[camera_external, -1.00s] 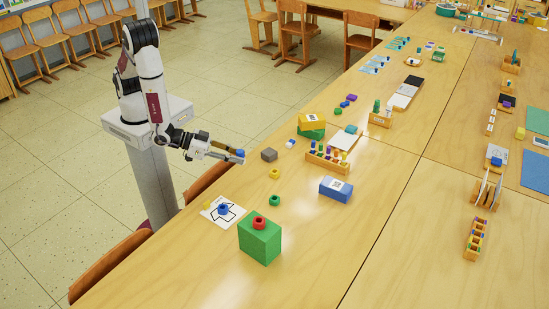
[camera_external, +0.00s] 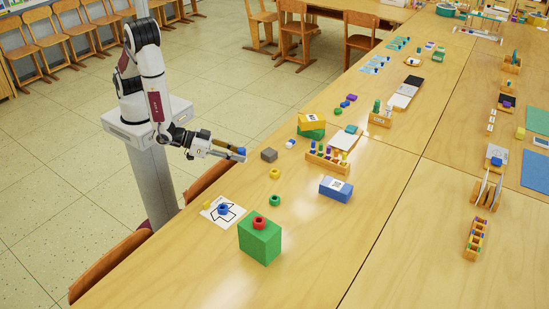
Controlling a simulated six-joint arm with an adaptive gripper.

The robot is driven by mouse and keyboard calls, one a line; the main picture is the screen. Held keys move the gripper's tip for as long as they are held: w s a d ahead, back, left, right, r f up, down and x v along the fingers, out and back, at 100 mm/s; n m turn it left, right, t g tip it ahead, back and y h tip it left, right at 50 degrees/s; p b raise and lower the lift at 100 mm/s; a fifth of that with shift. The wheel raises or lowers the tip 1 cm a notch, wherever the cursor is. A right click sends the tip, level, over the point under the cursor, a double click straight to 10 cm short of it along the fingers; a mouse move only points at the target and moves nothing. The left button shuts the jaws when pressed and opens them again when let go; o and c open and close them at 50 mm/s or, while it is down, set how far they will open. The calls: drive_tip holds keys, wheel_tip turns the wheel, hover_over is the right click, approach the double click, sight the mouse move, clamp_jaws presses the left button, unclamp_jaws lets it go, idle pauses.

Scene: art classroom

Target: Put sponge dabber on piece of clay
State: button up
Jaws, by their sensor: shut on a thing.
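My gripper (camera_external: 234,152) is shut on a small blue-ended thing, which looks like the sponge dabber (camera_external: 241,152). It is held in the air near the table's left edge, and much of it is hidden by the fingers. A grey block, which looks like the piece of clay (camera_external: 269,155), sits on the table just right of the gripper. The dabber is apart from the clay, a short way to its left in the picture. The clay's top looks bare.
A small white and blue item (camera_external: 290,143) lies behind the clay. A yellow ring-like piece (camera_external: 275,174) lies in front. Yellow and green blocks (camera_external: 311,127), a wooden rack (camera_external: 328,159) and a blue box (camera_external: 336,189) stand to the right. A green block (camera_external: 260,241) stands nearer.

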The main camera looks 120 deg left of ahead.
drive_tip(key=a+r, duration=0.1)
drive_tip(key=a, duration=0.7)
drive_tip(key=a+r+n+g+y, duration=0.1)
drive_tip(key=a+r, duration=0.1)
drive_tip(key=a, duration=0.7)
drive_tip(key=shift+r+n, duration=0.25)
drive_tip(key=shift+n, duration=0.05)
hover_over(265, 152)
drive_tip(key=shift+a+f, duration=0.15)
drive_tip(key=shift+f, duration=2.75)
drive_tip(key=shift+f, duration=0.1)
drive_tip(key=shift+f, duration=2)
drive_tip(key=shift+f, duration=0.1)
